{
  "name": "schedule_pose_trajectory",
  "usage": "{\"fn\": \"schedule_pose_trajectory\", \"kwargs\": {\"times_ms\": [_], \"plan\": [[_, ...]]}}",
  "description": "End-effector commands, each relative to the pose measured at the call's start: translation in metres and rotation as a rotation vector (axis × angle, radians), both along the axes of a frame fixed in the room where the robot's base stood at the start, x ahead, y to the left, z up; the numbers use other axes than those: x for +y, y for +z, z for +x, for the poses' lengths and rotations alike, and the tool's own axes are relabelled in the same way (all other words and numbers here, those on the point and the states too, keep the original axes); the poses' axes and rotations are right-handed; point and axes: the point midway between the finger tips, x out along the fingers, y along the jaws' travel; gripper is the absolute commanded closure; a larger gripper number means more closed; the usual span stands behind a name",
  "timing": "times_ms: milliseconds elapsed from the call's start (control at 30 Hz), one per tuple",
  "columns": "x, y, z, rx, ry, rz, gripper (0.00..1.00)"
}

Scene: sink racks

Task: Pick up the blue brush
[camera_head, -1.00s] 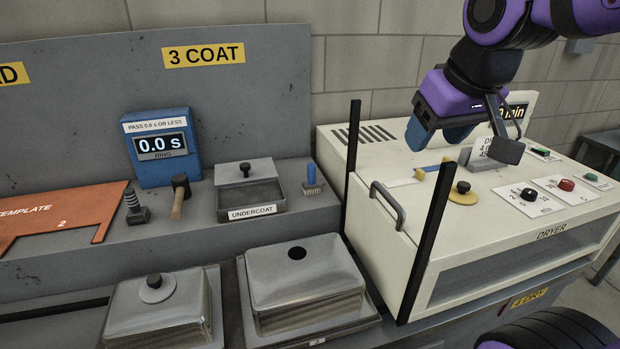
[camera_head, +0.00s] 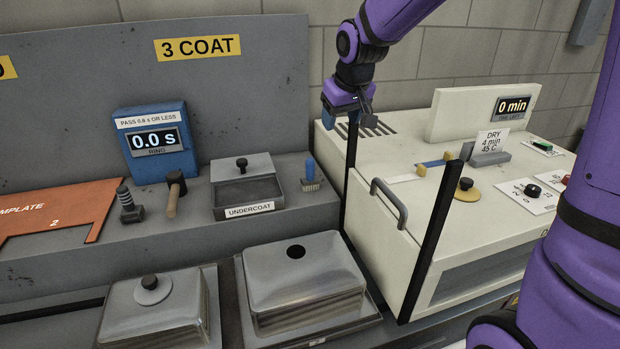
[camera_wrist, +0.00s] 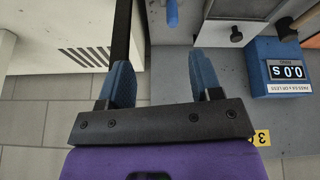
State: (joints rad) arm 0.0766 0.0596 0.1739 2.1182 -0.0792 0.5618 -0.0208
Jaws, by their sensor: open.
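The blue brush (camera_head: 309,172) stands upright on the grey ledge, right of the undercoat box, with its blue handle up and pale bristles down. In the wrist view, the blue handle of the brush (camera_wrist: 172,13) shows at the top edge, ahead of the space between my fingers and partly cut off. My gripper (camera_head: 346,120) is above and behind the brush, to its right, near the dryer's back left corner. In the wrist view my gripper (camera_wrist: 163,75) has its two blue fingers wide apart with nothing between them.
A black upright post (camera_head: 350,170) of the cream dryer (camera_head: 400,160) stands close right of the brush. The undercoat box (camera_head: 248,187) is close on its left. A hammer (camera_head: 175,190) and the blue ring timer (camera_head: 155,142) are farther left. Lidded metal containers (camera_head: 305,270) sit in front.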

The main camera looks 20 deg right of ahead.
Motion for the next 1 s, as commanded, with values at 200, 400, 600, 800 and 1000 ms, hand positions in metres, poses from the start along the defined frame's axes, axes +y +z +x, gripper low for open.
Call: {"fn": "schedule_pose_trajectory", "kwargs": {"times_ms": [200, 400, 600, 800, 1000], "plan": [[0.01, -0.046, 0.054, 0.015, 0.032, 0.022, 0.41], [0.019, -0.084, 0.089, 0.02, 0.053, 0.046, 0.41], [0.023, -0.103, 0.105, 0.021, 0.064, 0.059, 0.41], [0.025, -0.125, 0.114, 0.023, 0.064, 0.061, 0.41], [0.028, -0.149, 0.124, 0.021, 0.064, 0.061, 0.41]]}}
